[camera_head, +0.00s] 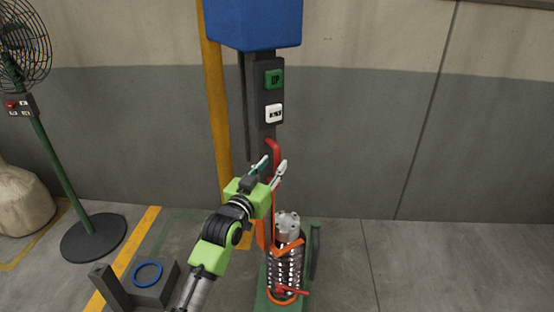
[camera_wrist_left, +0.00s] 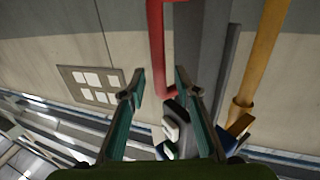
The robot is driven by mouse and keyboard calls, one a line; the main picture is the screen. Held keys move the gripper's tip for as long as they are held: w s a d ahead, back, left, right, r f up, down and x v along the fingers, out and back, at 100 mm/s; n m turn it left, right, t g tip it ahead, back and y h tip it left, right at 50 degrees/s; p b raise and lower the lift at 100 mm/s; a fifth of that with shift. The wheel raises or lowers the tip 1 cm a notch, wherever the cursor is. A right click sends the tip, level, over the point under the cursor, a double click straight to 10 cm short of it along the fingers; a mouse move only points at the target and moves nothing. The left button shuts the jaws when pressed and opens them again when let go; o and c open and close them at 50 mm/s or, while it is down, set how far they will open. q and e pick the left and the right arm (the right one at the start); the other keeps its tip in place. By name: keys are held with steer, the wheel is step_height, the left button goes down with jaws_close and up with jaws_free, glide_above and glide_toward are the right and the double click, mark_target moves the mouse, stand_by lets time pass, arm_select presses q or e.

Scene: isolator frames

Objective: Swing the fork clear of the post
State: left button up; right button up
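The dark grey post (camera_head: 263,138) stands upright behind a metal coil spring unit (camera_head: 285,268). An orange fork (camera_head: 288,248) lies across the upper part of the spring, in front of the post. A red hooked bar (camera_head: 273,147) runs down the post; it also shows in the left wrist view (camera_wrist_left: 156,45). My left gripper (camera_head: 271,169) is open at the lower part of this bar. In the left wrist view the bar appears between the spread fingertips (camera_wrist_left: 160,78); I cannot tell whether they touch it. My arm partly hides the lower post. My right gripper is out of view.
A blue box (camera_head: 254,22) tops the post, with a green UP button (camera_head: 274,79) and a white switch (camera_head: 274,113) below. A yellow pole (camera_head: 216,100) stands left. A fan base (camera_head: 93,238) and a grey block with a blue ring (camera_head: 147,274) are left. Floor at right is clear.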

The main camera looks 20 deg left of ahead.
mark_target(275, 162)
arm_select(q)
steer(key=shift+w+d, duration=0.1)
steer(key=shift+w, duration=1.7)
jaws_close()
steer(key=shift+s, duration=0.1)
